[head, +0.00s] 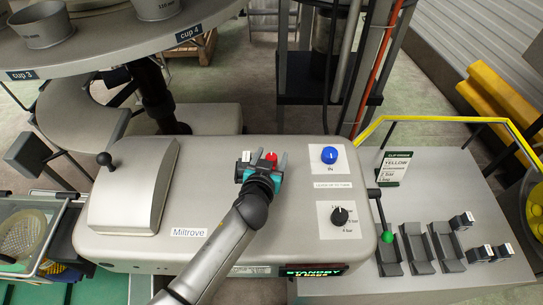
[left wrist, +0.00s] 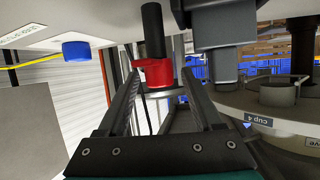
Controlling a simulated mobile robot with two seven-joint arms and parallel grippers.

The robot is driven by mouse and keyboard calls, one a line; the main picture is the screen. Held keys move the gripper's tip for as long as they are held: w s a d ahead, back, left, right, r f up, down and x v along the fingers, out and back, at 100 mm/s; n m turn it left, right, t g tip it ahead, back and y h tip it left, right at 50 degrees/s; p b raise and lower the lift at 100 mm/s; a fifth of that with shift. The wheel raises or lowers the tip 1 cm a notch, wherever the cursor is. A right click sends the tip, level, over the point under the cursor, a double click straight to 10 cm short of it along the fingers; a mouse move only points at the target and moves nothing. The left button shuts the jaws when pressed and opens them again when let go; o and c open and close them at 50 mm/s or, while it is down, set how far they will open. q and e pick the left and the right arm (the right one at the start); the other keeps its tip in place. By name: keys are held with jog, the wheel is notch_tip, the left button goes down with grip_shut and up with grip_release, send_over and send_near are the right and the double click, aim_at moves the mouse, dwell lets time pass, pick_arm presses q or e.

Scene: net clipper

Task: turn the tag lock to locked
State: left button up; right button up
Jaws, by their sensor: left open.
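A red knob (head: 271,158) sits on the top of the grey Milltrove-type machine housing (head: 200,205). It carries no label I can read, so I cannot confirm that it is the tag lock. My left gripper (head: 264,163) is open, with its fingers reaching to either side of the knob. In the left wrist view the red knob (left wrist: 152,73), with a black cylinder at it, shows between the open fingertips (left wrist: 160,78). Whether a finger touches it is unclear. The knob's setting cannot be read. My right gripper is not in view.
A blue knob (head: 330,155) and a black pressure dial (head: 340,215) stand to the right. A green-tipped lever (head: 387,236) is at the housing's right end. A hinged cover (head: 133,186) is at left. A round cup table (head: 110,45) stands behind.

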pick_arm(q)
grip_shut()
dwell(0.7)
